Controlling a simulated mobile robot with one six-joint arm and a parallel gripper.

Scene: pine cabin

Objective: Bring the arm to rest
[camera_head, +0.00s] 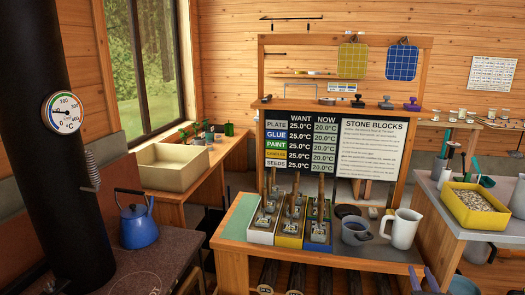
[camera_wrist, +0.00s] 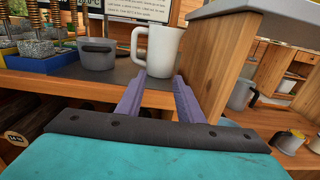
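My gripper (camera_head: 425,280) shows at the bottom right of the head view, in front of the wooden bench's edge. In the wrist view its two purple fingers (camera_wrist: 160,92) are spread apart with nothing between them. A white pitcher (camera_wrist: 160,50) stands beyond the fingertips on the bench; it also shows in the head view (camera_head: 404,230). I cannot tell the exact gap between fingertips and pitcher. A grey pot (camera_wrist: 97,57) stands left of the pitcher.
A bench (camera_head: 280,252) holds several stone blocks in coloured trays. A grey-topped counter (camera_wrist: 283,8) rises close on the right, with a yellow tray (camera_head: 474,207) of pebbles. A stove with a blue kettle (camera_head: 138,222) and black pipe (camera_head: 75,190) stands left.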

